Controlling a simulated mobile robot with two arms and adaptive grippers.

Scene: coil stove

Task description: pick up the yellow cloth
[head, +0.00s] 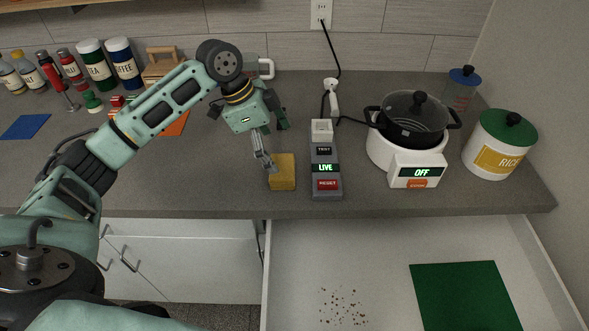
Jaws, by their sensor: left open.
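The yellow cloth (283,179) is a small, thick, folded-looking block. It lies on the grey counter near its front edge, left of the grey switch box. My left gripper (275,146) comes in from the left and is open. One finger reaches down to the cloth's left edge in the picture and overlaps it slightly; I cannot tell whether it touches. The other finger is higher, behind the cloth. Nothing shows between the fingers. My right gripper is not in view.
The switch box (326,166) reading LIVE stands close right of the cloth. Further right are a coil stove (405,163) reading OFF, with a black pot (413,120), and a rice canister (499,145). Below, an open drawer holds a green mat (465,295) and crumbs (343,306).

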